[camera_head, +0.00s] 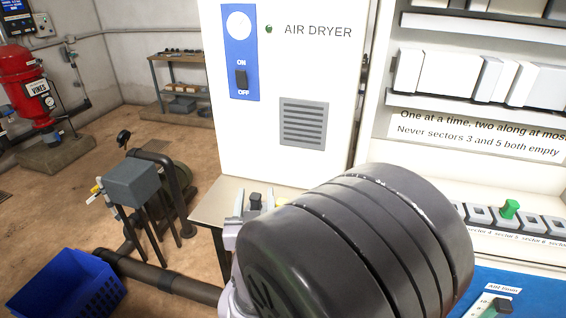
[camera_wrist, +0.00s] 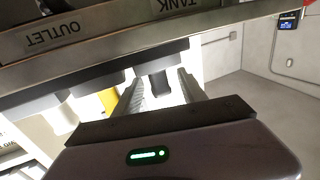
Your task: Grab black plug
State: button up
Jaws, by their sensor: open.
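A small black plug (camera_head: 255,201) stands upright at the edge of a bench by the air dryer cabinet in the head view. It also shows in the wrist view (camera_wrist: 160,84), where the picture is upside down. My gripper (camera_wrist: 160,76) is open, with one finger on each side of the black plug. Visible gaps remain between the fingers and the plug in the wrist view. In the head view my dark rounded wrist hides most of my gripper and part of the bench.
The white air dryer cabinet (camera_head: 285,110) stands behind the bench. A green plug (camera_head: 510,208) sits in a row of grey sockets at right. A blue crate (camera_head: 65,285) is on the floor at left. A metal panel edge (camera_wrist: 120,62) runs close to my fingers.

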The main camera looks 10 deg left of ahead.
grip_shut()
jog(key=shift+s, duration=0.1)
